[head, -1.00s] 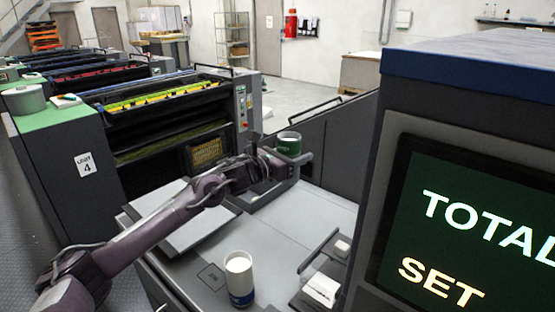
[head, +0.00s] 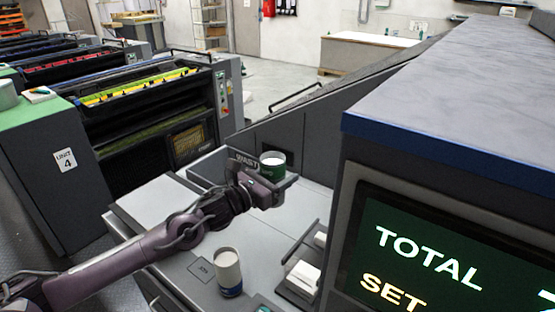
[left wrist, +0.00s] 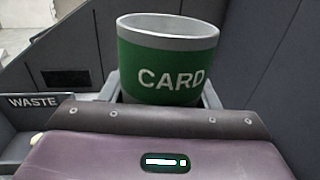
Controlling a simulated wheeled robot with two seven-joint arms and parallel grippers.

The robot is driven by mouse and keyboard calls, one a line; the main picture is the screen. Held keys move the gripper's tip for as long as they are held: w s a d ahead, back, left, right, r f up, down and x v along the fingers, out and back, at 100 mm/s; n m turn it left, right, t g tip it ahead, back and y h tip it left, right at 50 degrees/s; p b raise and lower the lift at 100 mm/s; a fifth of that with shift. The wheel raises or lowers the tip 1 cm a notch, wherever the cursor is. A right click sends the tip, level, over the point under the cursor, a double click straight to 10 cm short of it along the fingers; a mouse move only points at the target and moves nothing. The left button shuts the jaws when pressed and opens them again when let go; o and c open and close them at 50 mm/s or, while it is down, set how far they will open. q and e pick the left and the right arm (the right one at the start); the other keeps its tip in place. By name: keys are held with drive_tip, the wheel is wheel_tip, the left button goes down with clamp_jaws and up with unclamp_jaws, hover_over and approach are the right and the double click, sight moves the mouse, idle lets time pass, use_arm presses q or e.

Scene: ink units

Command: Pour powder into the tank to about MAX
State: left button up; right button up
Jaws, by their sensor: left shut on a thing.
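My left gripper (head: 270,182) is shut on a green cup (head: 272,171) with a pale rim. The cup stands roughly upright above the grey worktop, near the low wall at its far side. In the left wrist view the cup (left wrist: 168,75) reads "CARD" and sits between the fingers; its inside shows pale grey, and in the head view its top looks white. A white can with a blue band (head: 229,274) stands apart on the worktop, nearer to me. I cannot make out a tank or a MAX mark. My right gripper is not in view.
A bin marked "WASTE" (left wrist: 33,102) is left of the cup. A large console with a screen (head: 430,255) fills the right side. A small tray with white blocks (head: 303,275) lies beside it. The worktop between can and bin is mostly clear.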

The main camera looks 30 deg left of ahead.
use_arm(q)
drive_tip(key=s+d+f, duration=0.2)
drive_tip(key=s, duration=0.1)
drive_tip(key=shift+p, duration=0.35)
drive_tip(key=s+d+f+m+b, duration=0.4)
drive_tip(key=f+b, duration=0.1)
drive_tip(key=b, duration=0.3)
drive_tip(key=shift+d+m+g, duration=0.3)
drive_tip(key=shift+d, duration=0.1)
drive_tip(key=shift+s, duration=0.1)
drive_tip(key=shift+d+r+m+b, duration=0.1)
drive_tip(key=shift+d+m+b, duration=0.3)
drive_tip(key=shift+m+b, duration=0.3)
